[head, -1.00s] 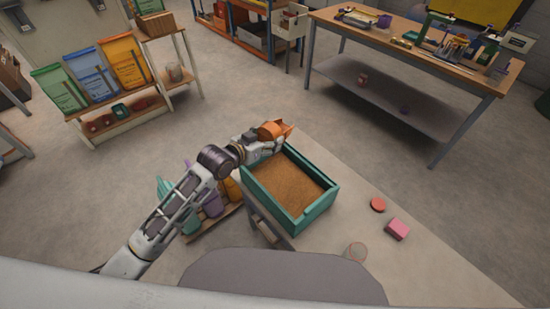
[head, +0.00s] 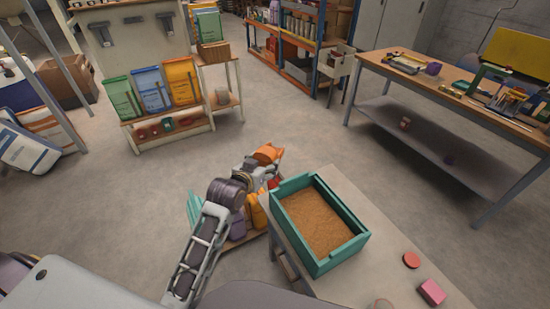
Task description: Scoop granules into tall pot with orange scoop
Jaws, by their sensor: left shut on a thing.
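My left gripper (head: 264,168) is shut on the orange scoop (head: 268,152). It holds the scoop off the far left corner of the teal tray (head: 340,262), beside it in the picture rather than over it. Brown granules (head: 318,222) fill the tray, and their surface looks mostly level. I cannot tell whether the scoop has granules in it. No thing in view is clearly the tall pot. Teal, purple and yellow containers (head: 238,226) stand low to the left of the tray, partly hidden by my left arm. My right gripper is not in view.
The tray sits on a pale bench (head: 352,186) with a red disc (head: 411,260) and a pink block (head: 432,292) to its right. A rack of coloured sacks (head: 152,92) and a wooden workbench (head: 440,88) stand farther off. Open floor lies between them.

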